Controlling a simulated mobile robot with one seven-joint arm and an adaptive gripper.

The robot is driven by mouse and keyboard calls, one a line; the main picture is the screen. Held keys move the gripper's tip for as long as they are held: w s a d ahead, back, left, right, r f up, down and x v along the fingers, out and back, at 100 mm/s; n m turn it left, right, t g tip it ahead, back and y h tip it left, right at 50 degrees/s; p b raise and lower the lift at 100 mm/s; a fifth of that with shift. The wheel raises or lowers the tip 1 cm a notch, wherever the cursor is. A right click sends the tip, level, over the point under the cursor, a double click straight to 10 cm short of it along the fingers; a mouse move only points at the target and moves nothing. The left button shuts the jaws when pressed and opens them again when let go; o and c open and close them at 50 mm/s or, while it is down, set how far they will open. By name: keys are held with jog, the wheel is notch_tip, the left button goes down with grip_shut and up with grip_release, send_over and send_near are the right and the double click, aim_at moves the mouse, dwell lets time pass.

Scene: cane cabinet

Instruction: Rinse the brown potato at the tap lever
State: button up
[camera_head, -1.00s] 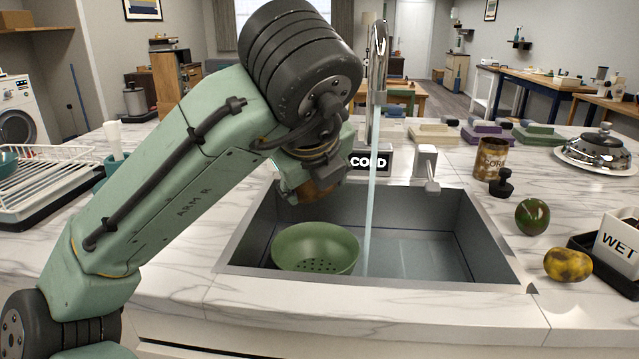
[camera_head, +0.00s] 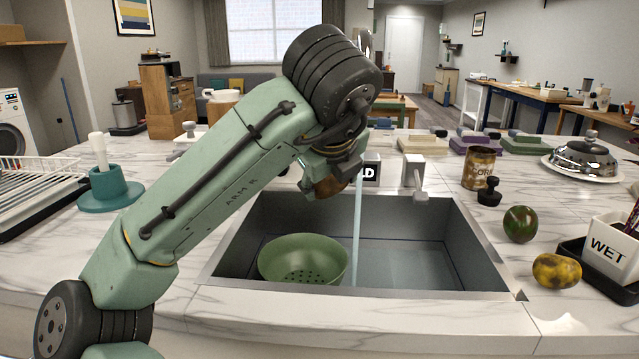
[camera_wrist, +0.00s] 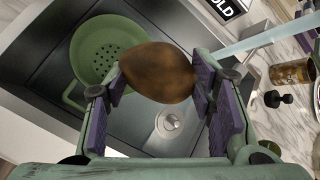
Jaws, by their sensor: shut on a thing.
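The brown potato (camera_wrist: 157,72) is between the purple-padded fingers of my gripper (camera_wrist: 161,86) in the wrist view, held above the sink. In the head view the potato (camera_head: 328,188) shows partly, below my wrist, which hides most of the gripper. The tap lever (camera_head: 414,173) is a pale grey block with a short handle on the counter behind the sink, right of the sign. A stream of water (camera_head: 357,235) runs down into the sink (camera_head: 425,262). In the wrist view the stream (camera_wrist: 258,42) passes right of the potato, apart from it.
A green colander (camera_head: 303,262) sits in the sink's left part. Right of the sink are a rusty can (camera_head: 479,168), a black stopper (camera_head: 489,191), a dark green fruit (camera_head: 520,224), a yellow mottled fruit (camera_head: 556,271) and a WET box (camera_head: 609,247). A teal holder (camera_head: 108,190) stands left.

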jog(key=w, duration=0.1)
jog(key=w+d, duration=0.1)
jog(key=w, duration=0.1)
jog(key=shift+d+f, duration=0.2)
jog(key=shift+f, duration=0.15)
jog(key=shift+w+d+f+p, duration=0.1)
jog(key=shift+w+d+p, duration=0.15)
jog(key=shift+w, duration=0.35)
jog(key=shift+w+d+f+p, duration=0.15)
jog(key=shift+w+d+p, duration=0.1)
jog(key=shift+w, duration=0.4)
jog(key=shift+w+d+f+p, duration=0.1)
jog(key=shift+w+d+p, duration=0.15)
jog(key=shift+w, duration=0.35)
jog(key=shift+d, duration=0.15)
jog(key=shift+s+d, duration=0.25)
jog(key=shift+d, duration=0.15)
jog(key=shift+a, duration=0.1)
jog(key=shift+w+a+p, duration=0.25)
jog(key=shift+a+p, duration=0.2)
